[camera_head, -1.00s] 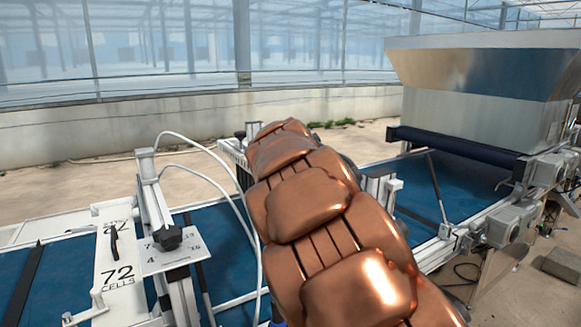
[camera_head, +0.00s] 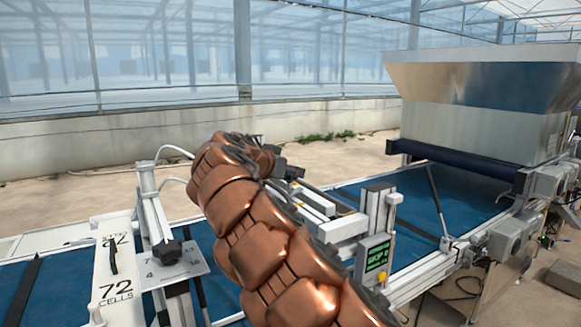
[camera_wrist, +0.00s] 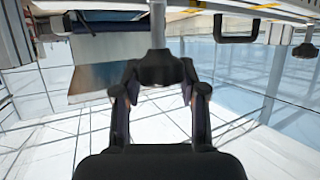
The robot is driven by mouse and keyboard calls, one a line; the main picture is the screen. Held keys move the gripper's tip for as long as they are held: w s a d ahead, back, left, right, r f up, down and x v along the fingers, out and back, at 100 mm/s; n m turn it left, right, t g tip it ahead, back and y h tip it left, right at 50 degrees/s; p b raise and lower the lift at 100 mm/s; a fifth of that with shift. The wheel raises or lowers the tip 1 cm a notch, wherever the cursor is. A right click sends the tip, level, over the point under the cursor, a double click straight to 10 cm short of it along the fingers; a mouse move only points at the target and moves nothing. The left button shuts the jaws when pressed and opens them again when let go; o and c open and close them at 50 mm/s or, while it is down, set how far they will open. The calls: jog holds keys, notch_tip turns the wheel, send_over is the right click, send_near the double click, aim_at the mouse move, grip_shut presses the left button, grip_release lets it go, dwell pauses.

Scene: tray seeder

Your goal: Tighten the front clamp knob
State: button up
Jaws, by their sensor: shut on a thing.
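In the wrist view my gripper (camera_wrist: 158,82) has its two dark fingers closed on a black knob (camera_wrist: 157,67). The knob sits on a grey shaft running to the top of the picture. In the head view my copper-coloured arm covers the gripper and that knob. Another black star knob (camera_head: 167,251) is in plain sight on the marked plate at the left, with no gripper on it. I cannot tell from the pictures how tight the held knob is.
A blue belt (camera_head: 420,205) runs in a white frame towards a metal hopper (camera_head: 470,75) at the right. A green-lettered display (camera_head: 377,257) stands right of my arm. A dark handle (camera_wrist: 236,28) and another dark knob (camera_wrist: 305,50) show in the wrist view.

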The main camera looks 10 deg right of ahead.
jog(key=shift+a+r+m+g+h+p, duration=0.15)
jog(key=shift+m+g+h+p, duration=0.55)
jog(key=shift+p, duration=0.7)
jog(key=shift+r+p, duration=0.1)
jog(key=shift+p, duration=0.3)
jog(key=m+g+h+p, duration=0.1)
jog(key=p, duration=0.2)
jog(key=shift+m+g, duration=0.4)
jog(key=m+g+p, duration=0.1)
jog(key=p, duration=0.3)
jog(key=shift+m+g+h, duration=0.3)
jog(key=shift+h, duration=0.1)
jog(key=shift+f+m+g+p, duration=0.2)
jog(key=shift+m+g+p, duration=0.1)
jog(key=shift+p, duration=0.2)
jog(key=o, duration=1.2)
jog(key=shift+c, duration=0.2)
